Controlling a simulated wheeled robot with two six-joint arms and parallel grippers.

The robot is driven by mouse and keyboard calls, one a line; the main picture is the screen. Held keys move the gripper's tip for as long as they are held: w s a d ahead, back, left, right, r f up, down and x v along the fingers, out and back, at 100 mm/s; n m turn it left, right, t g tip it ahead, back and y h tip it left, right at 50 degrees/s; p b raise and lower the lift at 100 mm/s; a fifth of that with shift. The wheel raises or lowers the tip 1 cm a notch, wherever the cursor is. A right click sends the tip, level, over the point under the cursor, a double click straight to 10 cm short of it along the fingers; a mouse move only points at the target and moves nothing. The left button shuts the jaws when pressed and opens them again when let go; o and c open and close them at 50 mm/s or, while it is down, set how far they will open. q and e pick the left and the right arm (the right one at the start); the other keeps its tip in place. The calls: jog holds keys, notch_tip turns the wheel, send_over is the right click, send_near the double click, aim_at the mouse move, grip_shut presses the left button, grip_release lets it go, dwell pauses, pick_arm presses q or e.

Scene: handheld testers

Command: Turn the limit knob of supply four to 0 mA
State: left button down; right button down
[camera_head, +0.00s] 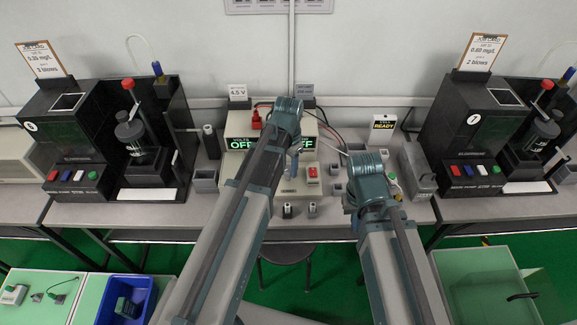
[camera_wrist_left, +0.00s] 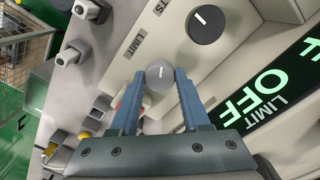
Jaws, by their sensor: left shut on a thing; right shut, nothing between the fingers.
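The power supply (camera_head: 236,172) is a cream box at the middle of the bench. Its green display (camera_head: 240,143) reads VOLTS OFF; the limit side, partly covered by my arm, reads LIMIT OFF (camera_wrist_left: 255,97) in the left wrist view. The grey limit knob (camera_wrist_left: 160,78) has a short white pointer line and sits beside a LIMIT label. My left gripper (camera_wrist_left: 160,86) is shut on it, one finger each side. In the head view my left gripper (camera_head: 293,165) is at the supply's front. My right gripper (camera_head: 350,203) is shut and empty, right of the supply; its fingertips are hard to see.
A black knob (camera_wrist_left: 208,22) sits near the limit knob. A red switch (camera_head: 313,170) is low on the supply's front. A card (camera_head: 237,91) behind reads 4.5 V. Black testers stand left (camera_head: 60,130) and right (camera_head: 460,130). A READY sign (camera_head: 383,122) stands behind my right arm.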

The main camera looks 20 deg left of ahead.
aim_at(288, 169)
pick_arm(q)
jog(key=n, duration=0.5)
jog(key=shift+n, duration=0.3)
jog(key=n, duration=0.5)
jog(key=shift+n, duration=0.4)
jog(key=shift+c, duration=1.9)
grip_release()
notch_tip(288, 169, up, 14)
jog(key=p, duration=1.4)
